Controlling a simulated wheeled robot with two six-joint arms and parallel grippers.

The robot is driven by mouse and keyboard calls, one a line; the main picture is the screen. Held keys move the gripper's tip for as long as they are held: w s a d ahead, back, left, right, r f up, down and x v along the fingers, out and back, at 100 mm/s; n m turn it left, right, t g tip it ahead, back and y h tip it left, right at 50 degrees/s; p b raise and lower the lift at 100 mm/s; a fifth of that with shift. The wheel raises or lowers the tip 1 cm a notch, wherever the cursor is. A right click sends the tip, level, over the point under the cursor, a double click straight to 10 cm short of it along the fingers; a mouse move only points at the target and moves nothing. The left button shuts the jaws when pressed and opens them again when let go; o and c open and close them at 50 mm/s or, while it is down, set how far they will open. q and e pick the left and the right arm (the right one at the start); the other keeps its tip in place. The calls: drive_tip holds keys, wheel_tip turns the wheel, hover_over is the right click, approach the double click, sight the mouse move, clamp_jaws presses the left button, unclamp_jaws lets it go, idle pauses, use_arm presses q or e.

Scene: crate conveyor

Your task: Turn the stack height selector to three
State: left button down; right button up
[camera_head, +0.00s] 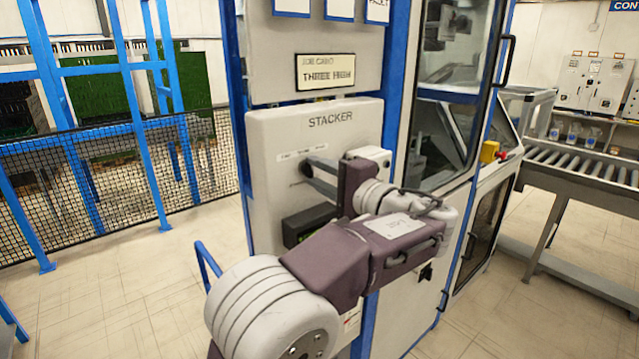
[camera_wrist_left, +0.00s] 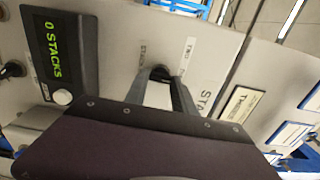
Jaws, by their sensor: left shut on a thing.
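The stack height selector (camera_wrist_left: 160,71) is a small dark knob on the pale stacker panel (camera_head: 262,130). My left gripper (camera_head: 307,168) reaches it from the right in the head view, and its fingers are shut on the knob. In the left wrist view the left gripper (camera_wrist_left: 160,76) has one finger on each side of the knob. Small labels stand around it; one (camera_wrist_left: 190,47) seems to read TWO. The fingers hide most of the knob, so I cannot tell its setting. The job card (camera_head: 325,71) above reads THREE HIGH. My right gripper is not in view.
A black display (camera_wrist_left: 52,48) shows 0 STACKS in green, with a white button (camera_wrist_left: 62,97) beside it. A glass-doored cabinet (camera_head: 450,100) and a roller conveyor (camera_head: 590,167) stand to the right. A mesh fence (camera_head: 100,190) stands at left.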

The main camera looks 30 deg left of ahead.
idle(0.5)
use_arm(q)
drive_tip(key=c, duration=1.2)
unclamp_jaws()
drive_tip(key=shift+o, duration=0.8)
drive_tip(key=shift+s+a, duration=0.15)
drive_tip(key=shift+a, duration=0.05)
drive_tip(key=shift+d, duration=0.1)
drive_tip(key=b+v, duration=0.1)
drive_tip(key=v, duration=0.8)
